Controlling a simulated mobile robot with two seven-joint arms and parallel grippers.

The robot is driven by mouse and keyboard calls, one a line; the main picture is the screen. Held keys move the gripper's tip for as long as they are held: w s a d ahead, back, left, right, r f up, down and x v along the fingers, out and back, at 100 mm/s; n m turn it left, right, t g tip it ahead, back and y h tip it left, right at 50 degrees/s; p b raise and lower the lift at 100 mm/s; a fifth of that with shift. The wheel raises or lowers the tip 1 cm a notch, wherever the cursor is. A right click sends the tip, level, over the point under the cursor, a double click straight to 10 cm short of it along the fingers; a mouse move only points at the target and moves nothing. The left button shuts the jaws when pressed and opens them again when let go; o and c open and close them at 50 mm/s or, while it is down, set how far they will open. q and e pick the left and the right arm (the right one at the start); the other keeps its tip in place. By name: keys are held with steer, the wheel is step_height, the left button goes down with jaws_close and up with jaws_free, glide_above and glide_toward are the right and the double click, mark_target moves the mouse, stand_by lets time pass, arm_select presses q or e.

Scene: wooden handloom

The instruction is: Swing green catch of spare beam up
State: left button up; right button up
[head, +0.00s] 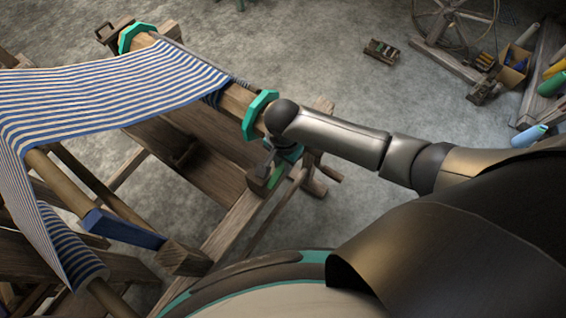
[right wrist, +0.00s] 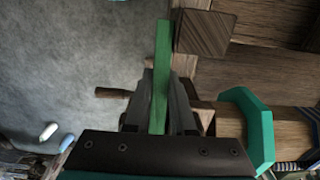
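The green catch is a flat green bar (right wrist: 162,60). In the right wrist view it runs upward between my right gripper's fingers (right wrist: 162,100), which sit close against both its sides. In the head view part of the catch (head: 275,192) shows at the near end of the beam, beside the wooden frame; my right gripper (head: 284,160) is over it and its fingers are mostly hidden. The beam (head: 238,100) is a round wooden bar with teal octagonal collars (head: 259,115) and striped cloth over it. My left gripper is not in view.
A wooden block (right wrist: 205,34) stands close right of the catch in the right wrist view. A wooden handle (right wrist: 112,93) lies to its left. The loom frame (head: 235,225) and striped cloth (head: 100,85) fill the left of the head view.

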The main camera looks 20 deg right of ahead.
jaws_close()
stand_by(0.9)
